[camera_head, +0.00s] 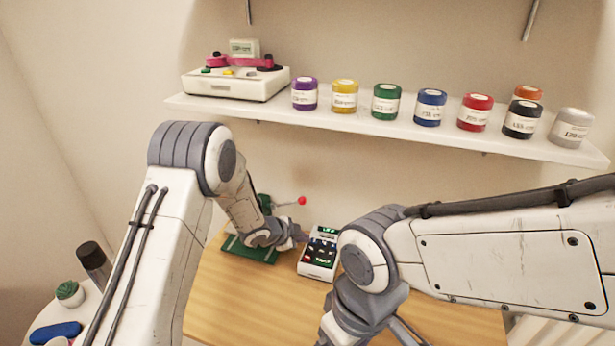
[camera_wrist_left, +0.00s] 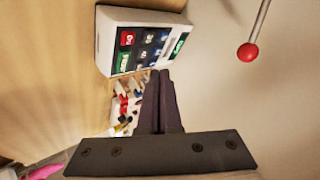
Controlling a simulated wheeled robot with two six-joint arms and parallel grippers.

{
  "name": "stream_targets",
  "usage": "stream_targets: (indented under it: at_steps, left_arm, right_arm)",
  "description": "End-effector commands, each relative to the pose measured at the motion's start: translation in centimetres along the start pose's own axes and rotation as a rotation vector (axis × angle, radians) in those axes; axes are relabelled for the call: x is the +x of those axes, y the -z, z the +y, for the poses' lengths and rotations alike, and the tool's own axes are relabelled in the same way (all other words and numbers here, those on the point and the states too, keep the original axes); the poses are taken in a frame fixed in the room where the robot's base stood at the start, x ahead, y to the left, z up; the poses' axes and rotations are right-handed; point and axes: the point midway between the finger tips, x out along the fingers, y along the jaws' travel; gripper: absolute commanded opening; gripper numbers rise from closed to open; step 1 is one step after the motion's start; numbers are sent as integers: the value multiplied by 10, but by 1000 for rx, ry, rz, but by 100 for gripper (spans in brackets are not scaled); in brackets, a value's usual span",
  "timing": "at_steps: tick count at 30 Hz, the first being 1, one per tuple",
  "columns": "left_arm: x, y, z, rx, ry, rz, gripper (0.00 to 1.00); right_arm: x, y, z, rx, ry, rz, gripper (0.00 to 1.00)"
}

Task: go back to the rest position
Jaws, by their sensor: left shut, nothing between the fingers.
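My left gripper (camera_head: 300,238) reaches over the wooden table, between a green device and a white keypad device. In the left wrist view its two dark fingers (camera_wrist_left: 160,88) are together with nothing between them, and their tips appear close to the edge of the keypad device (camera_wrist_left: 138,45). I cannot tell whether they touch it. In the head view the keypad device (camera_head: 318,258) has a lit green display and stands just right of the left gripper. My right arm comes in from the right; its gripper fingers are not visible at the lower edge.
A green device (camera_head: 250,248) with a red-knobbed lever (camera_head: 301,200) stands behind my left forearm. A wall shelf (camera_head: 400,128) above holds several coloured jars and a white machine (camera_head: 235,84). A side table (camera_head: 42,318) with a small plant is at lower left. The table front is partly clear.

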Motion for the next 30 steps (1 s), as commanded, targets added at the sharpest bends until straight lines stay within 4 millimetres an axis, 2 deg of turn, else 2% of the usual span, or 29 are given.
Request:
stream_targets:
  at_steps: [2,5,8,11,14,17,21,24,27,30]
  left_arm:
    - [-4,4,-2,-7,4,-10,0]
    - [-19,16,-7,-42,15,-60,0]
    - [-51,35,-8,-120,28,-151,0]
    - [-95,54,5,-239,31,-258,0]
    - [-143,70,31,-369,13,-356,0]
    - [-192,83,69,-502,-27,-443,0]
    - [-259,94,135,-675,-121,-552,0]
    - [-297,98,178,-768,-197,-613,0]
    - [-325,99,210,-829,-262,-659,0]
    - [-340,100,228,-860,-303,-687,0]
  right_arm:
    - [0,0,0,0,0,0,88]
    - [0,0,0,0,0,0,88]
    - [0,0,0,0,0,0,88]
    - [0,0,0,0,0,0,88]
    - [0,0,0,0,0,0,88]
    - [0,0,0,0,0,0,88]
    - [0,0,0,0,0,0,88]
    - [0,0,0,0,0,0,88]
    - [0,0,0,0,0,0,88]
    - [0,0,0,0,0,0,88]
